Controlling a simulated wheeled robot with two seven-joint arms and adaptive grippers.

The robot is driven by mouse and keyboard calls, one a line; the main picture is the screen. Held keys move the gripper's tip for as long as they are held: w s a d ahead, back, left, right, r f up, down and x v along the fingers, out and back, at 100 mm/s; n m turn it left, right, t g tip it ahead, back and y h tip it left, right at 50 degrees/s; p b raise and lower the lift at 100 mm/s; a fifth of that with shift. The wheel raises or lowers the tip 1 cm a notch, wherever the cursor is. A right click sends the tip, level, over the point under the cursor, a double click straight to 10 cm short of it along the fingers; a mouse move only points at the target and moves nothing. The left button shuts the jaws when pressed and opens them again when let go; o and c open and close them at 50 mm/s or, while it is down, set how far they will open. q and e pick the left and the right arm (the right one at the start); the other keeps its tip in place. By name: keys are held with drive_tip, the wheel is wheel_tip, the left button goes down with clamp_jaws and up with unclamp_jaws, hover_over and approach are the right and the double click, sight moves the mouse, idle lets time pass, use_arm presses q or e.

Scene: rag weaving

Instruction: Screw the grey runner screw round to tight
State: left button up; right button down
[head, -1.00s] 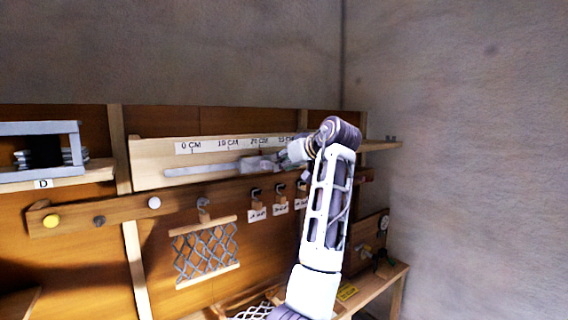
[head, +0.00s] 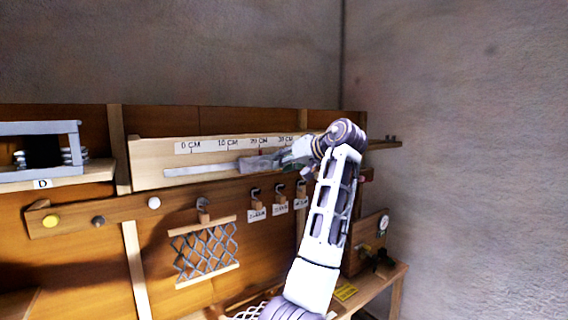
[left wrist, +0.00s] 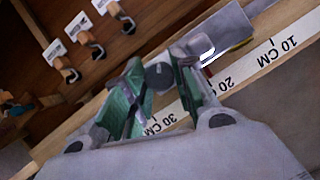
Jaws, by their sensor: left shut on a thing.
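The grey runner screw (left wrist: 160,75) shows as a round grey knob between the green-padded fingers of my left gripper (left wrist: 159,80) in the left wrist view. The gripper is shut on it. The grey runner (left wrist: 196,46) sits on the scale rail beside the fingers, close to a red mark near 20 cm. In the head view the runner (head: 258,163) is on the pale bar, and my left gripper (head: 288,158) reaches its right end. The screw is hidden there by the gripper. My right gripper is out of view.
The wooden rail (head: 150,165) carries labels from 0 to 30 cm. A grey frame (head: 40,128) stands at left. A box with a dial (head: 372,240) stands lower right.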

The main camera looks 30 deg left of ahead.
use_arm(q)
drive_tip(key=m+g+y, duration=0.1)
drive_tip(key=m, duration=0.1)
drive_tip(key=shift+w+m, duration=0.1)
drive_tip(key=shift+m, duration=0.2)
idle(0.3)
idle(0.4)
drive_tip(key=shift+d+f+m+g+y, duration=0.1)
drive_tip(key=shift+m+g+y, duration=0.6)
drive_tip(key=shift+m, duration=0.6)
drive_tip(key=o, duration=0.8)
drive_tip(key=shift+w, duration=0.1)
